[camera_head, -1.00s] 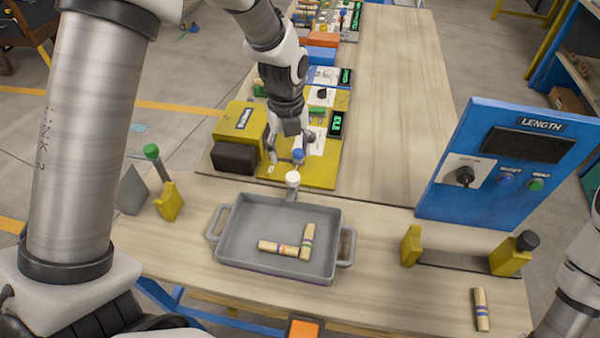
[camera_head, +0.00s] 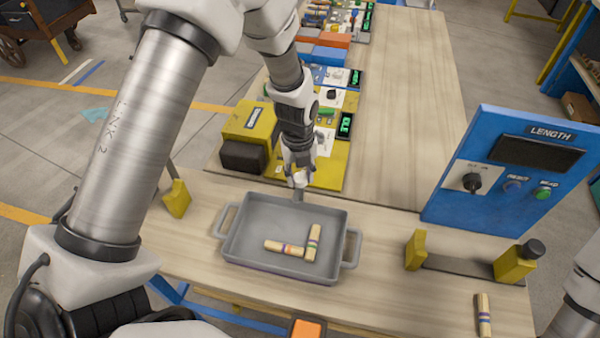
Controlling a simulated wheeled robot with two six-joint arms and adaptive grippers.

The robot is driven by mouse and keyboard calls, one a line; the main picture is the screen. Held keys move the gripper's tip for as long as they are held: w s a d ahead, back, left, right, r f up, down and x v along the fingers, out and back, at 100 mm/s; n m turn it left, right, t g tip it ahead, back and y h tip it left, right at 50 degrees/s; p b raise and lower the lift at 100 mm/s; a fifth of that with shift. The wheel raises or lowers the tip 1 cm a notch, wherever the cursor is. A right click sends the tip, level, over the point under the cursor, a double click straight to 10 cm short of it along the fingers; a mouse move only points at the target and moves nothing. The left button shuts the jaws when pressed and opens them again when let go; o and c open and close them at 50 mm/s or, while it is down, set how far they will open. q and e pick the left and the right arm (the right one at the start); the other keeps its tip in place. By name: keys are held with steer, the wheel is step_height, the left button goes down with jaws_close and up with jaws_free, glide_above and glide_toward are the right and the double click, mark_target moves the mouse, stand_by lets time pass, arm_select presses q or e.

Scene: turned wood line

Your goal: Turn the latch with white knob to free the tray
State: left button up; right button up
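The grey tray (camera_head: 236,256) lies on the wooden table with two light wooden pieces with coloured bands in it, a left one (camera_head: 284,248) and a right one (camera_head: 313,240). The latch (camera_head: 299,195) is at the middle of the tray's far edge, with its white knob (camera_head: 300,180) on top. My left gripper (camera_head: 299,172) points down right at the white knob, its fingertips close to or around it. The fingers overlap the knob, so I cannot tell whether they grip it. My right gripper is out of view; only part of that arm shows at the right edge.
A yellow station with a dark block (camera_head: 243,157) stands behind the tray. The blue LENGTH panel (camera_head: 500,170) stands at the right. Yellow blocks (camera_head: 416,250) flank a dark strip right of the tray. Another banded wooden piece (camera_head: 483,315) lies at the front right.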

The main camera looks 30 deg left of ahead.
arm_select(q)
steer(key=shift+c, duration=0.7)
steer(key=shift+n, duration=0.3)
steer(key=n, duration=0.3)
steer(key=shift+p, duration=0.35)
steer(key=n+p, duration=0.1)
steer(key=n, duration=0.4)
steer(key=shift+n, duration=0.4)
steer(key=n, duration=0.4)
steer(key=shift+n+p, duration=0.35)
steer(key=shift+n, duration=1.85)
steer(key=shift+d, duration=0.1)
